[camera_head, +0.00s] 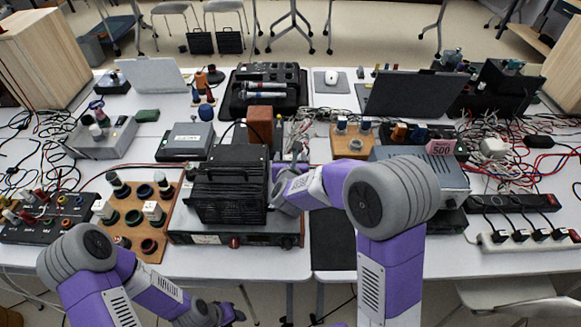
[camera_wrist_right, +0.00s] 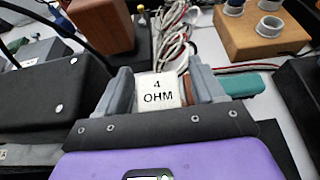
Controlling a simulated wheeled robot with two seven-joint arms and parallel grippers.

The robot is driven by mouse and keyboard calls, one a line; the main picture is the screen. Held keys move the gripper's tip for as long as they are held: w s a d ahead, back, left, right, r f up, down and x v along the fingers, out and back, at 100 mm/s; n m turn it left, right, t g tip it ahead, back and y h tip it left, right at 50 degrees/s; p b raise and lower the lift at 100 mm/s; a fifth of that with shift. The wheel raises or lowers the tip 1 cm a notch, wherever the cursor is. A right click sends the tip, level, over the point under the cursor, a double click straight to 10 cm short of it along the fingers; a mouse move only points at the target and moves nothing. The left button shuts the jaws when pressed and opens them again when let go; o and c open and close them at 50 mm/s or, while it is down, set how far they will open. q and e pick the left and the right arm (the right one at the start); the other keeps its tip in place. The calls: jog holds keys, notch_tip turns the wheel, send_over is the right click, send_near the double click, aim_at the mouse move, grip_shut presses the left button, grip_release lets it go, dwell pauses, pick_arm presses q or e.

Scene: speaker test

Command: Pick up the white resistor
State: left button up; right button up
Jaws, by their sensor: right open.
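The white resistor (camera_wrist_right: 158,91), a white block marked "4 OHM", shows in the right wrist view between the two grey fingers of my right gripper (camera_wrist_right: 161,84). The fingers are open, one on each side of the block. Whether either touches it I cannot tell. In the head view my right gripper (camera_head: 290,168) reaches in beside the black finned box, and I cannot make out the resistor there. My left gripper (camera_head: 232,313) is low at the bottom edge, away from the table things, and its jaws are too unclear to read.
A black finned box (camera_head: 228,187) stands on a wide metal unit (camera_head: 205,238) left of my right gripper. A reddish-brown block (camera_head: 260,124) is behind it. A wooden board with sockets (camera_head: 345,146) and tangled cables (camera_wrist_right: 177,32) lie beyond. A green piece (camera_wrist_right: 245,84) lies right of the fingers.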

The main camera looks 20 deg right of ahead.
jog(key=c, duration=1.1)
